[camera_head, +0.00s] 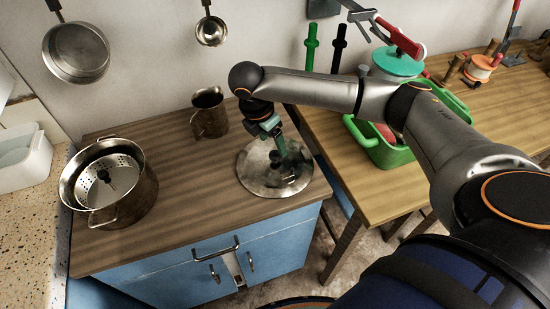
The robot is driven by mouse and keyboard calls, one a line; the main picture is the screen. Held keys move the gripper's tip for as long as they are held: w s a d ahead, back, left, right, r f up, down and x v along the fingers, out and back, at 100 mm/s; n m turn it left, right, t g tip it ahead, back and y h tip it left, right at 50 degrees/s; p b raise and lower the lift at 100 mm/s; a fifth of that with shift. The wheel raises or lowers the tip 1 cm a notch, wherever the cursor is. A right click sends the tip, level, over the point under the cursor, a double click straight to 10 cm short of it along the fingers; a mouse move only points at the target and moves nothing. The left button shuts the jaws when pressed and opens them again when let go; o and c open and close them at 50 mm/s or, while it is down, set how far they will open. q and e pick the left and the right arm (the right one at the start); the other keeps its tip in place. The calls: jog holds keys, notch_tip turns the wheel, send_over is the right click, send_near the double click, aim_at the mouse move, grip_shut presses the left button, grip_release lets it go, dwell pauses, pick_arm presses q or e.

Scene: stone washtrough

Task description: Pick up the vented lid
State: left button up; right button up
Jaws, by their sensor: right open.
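A round, shiny metal lid (252,168) lies flat on the wooden top of the blue cabinet, near its right end. My right gripper (286,172) points down over the lid and hides part of its middle. The jaws are open; I cannot tell whether they touch the lid or its knob. Vent holes in the lid are not clear at this size. My left gripper is not in view.
A metal pot (136,200) with a perforated insert (122,170) stands at the left of the cabinet top (190,220). A metal jug (210,114) stands behind the lid. A green basin (385,152) is on the right table. Pans hang on the wall.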

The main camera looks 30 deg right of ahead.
aim_at(275, 154)
jog(key=shift+w+x, duration=0.15)
jog(key=shift+x, duration=1.4)
jog(key=shift+w+x, duration=0.2)
jog(key=shift+x, duration=1.35)
jog(key=shift+a, duration=0.15)
jog(key=shift+c, duration=0.3)
grip_shut()
jog(key=shift+r, duration=0.1)
